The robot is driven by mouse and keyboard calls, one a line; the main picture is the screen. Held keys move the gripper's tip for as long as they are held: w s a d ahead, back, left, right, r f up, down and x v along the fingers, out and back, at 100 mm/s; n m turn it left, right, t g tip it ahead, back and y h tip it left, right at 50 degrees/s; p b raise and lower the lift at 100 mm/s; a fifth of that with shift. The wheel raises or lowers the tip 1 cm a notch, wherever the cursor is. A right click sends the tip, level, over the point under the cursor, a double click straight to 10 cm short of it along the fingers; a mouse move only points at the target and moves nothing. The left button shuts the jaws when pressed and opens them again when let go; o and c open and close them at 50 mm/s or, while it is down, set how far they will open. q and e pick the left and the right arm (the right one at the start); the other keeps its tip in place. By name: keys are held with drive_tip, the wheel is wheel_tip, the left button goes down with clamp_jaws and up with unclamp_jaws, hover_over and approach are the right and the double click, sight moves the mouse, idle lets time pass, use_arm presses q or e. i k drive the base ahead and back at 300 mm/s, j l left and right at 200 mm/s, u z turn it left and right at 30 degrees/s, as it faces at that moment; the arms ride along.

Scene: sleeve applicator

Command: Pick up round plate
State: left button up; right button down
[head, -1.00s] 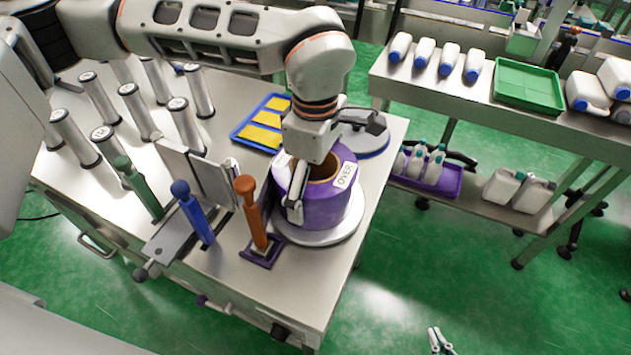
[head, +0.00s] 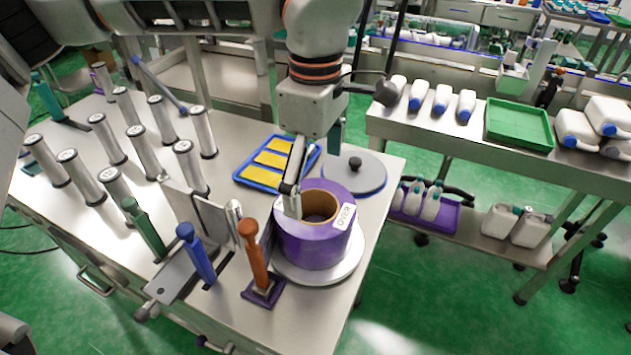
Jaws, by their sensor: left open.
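A grey round plate (head: 370,177) with a black knob in its middle lies flat on the steel table behind the purple roll. A second pale round plate (head: 345,272) lies under the purple roll (head: 300,248), which covers most of it. The roll has a white label and a brown core. My left gripper (head: 313,178) is open and points down at the back left of the roll. One finger shows in front of the roll's upper left side; whether it touches is unclear. The other finger is mostly hidden. My right gripper is out of view.
A blue tray with yellow pads (head: 262,180) lies left of the knobbed plate. Several steel cylinders (head: 107,137) stand at the left. Green, blue and orange handles (head: 254,255) stand along the front. A side bench (head: 450,130) is at the right, across a floor gap.

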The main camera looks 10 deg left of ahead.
sight(361, 172)
drive_tip(key=k, duration=1)
